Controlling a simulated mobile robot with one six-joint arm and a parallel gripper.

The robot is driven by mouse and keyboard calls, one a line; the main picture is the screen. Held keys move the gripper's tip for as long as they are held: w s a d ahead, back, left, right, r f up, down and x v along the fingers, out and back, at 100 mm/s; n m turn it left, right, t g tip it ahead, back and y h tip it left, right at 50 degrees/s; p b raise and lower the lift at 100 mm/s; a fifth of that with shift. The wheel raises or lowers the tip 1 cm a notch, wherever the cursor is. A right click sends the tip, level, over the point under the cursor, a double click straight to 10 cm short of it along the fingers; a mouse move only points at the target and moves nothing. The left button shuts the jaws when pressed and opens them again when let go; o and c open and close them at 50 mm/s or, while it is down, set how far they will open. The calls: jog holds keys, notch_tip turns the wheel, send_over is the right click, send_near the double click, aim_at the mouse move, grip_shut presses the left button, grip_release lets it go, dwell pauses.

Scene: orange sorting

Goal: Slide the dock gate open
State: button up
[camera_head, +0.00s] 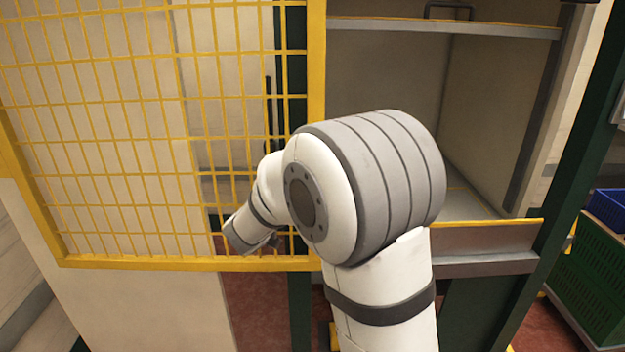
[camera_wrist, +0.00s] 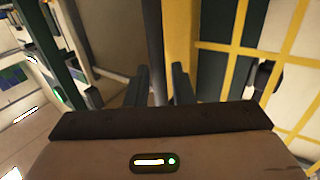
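The dock gate is a yellow-framed wire-mesh panel (camera_head: 316,60) across the left of the head view. Its right upright stands at the left side of an uncovered grey bay (camera_head: 385,90). In the wrist view the yellow upright (camera_wrist: 179,35) rises just beyond my gripper (camera_wrist: 161,85), with mesh to its right. The two dark fingers are apart. A dark vertical bar (camera_wrist: 153,40) runs beside the upright and appears in line with the gap; I cannot tell whether the fingers touch it. In the head view my arm hides the fingers.
A dark green post (camera_head: 575,150) bounds the bay on the right. Green and blue crates (camera_head: 590,285) stand beyond it. A ledge with a yellow edge (camera_head: 487,224) crosses the bay's bottom. A dark vertical handle (camera_head: 268,112) shows through the mesh.

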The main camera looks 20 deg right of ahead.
jog(key=v, duration=0.4)
jog(key=shift+s+a, duration=0.1)
jog(key=shift+a, duration=0.1)
jog(key=s+a+n+y+p, duration=0.2)
jog(key=s+a+n+y, duration=0.35)
jog(key=y, duration=0.85)
jog(key=s+d+f+n+g, duration=0.1)
jog(key=s+d+f+g, duration=0.1)
jog(key=s, duration=0.5)
jog(key=s+d+f+n+g+p, duration=0.1)
jog(key=s+d+f+g, duration=0.1)
jog(key=s+g, duration=0.2)
jog(key=s+d+f+n+g+p, duration=0.1)
jog(key=s+d+n+g, duration=0.1)
jog(key=s, duration=0.9)
jog(key=shift+f+g+h, duration=0.3)
jog(key=shift+f+g, duration=0.1)
jog(key=shift+g, duration=0.3)
jog(key=shift+w, duration=0.1)
